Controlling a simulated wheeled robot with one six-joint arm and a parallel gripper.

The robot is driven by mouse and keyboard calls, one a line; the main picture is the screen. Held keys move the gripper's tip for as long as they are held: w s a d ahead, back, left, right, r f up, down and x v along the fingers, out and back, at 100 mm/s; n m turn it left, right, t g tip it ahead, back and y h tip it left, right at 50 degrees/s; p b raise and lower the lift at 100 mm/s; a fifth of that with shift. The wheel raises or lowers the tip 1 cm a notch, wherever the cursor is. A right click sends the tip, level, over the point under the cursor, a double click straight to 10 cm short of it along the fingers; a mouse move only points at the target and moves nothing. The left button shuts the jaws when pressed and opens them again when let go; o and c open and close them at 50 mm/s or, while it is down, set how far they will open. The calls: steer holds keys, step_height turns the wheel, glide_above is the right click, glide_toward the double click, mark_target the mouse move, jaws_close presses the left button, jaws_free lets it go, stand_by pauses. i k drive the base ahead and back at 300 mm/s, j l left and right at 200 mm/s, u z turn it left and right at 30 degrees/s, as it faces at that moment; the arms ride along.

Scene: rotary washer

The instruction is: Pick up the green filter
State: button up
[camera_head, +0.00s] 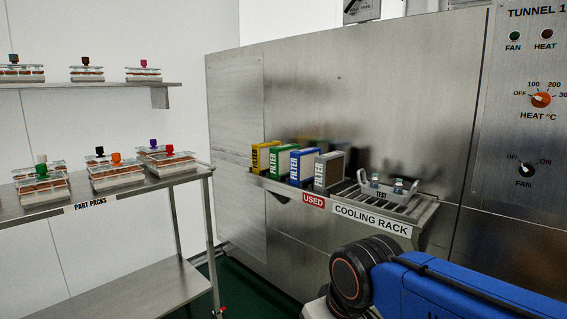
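The green filter (279,162) stands upright on the left part of the small shelf marked USED, on the front of the steel machine. It is between a yellow filter (260,156) on its left and a blue filter (297,167) on its right. Its green face with the word FILTER shows, and part of its side is hidden behind the blue filter. My blue arm shows at the lower right, in front of and below the shelf. My gripper is not in view.
A grey filter (322,172) stands right of the blue one. A TEST tray (384,194) sits on the slatted cooling rack (420,212). A steel table (140,188) with part packs stands at left, and another shelf (105,84) hangs above it. Green floor shows between table and machine.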

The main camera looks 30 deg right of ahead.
mark_target(279, 156)
steer(key=z, duration=0.4)
steer(key=i+j+z, duration=0.1)
steer(key=z, duration=0.3)
steer(key=i+j+z, duration=0.1)
steer(key=j+z, duration=0.45)
steer(key=z, duration=0.2)
steer(key=j+z, duration=0.35)
steer(key=k+j+z, duration=0.1)
steer(key=j+z, duration=0.2)
steer(key=j, duration=1.15)
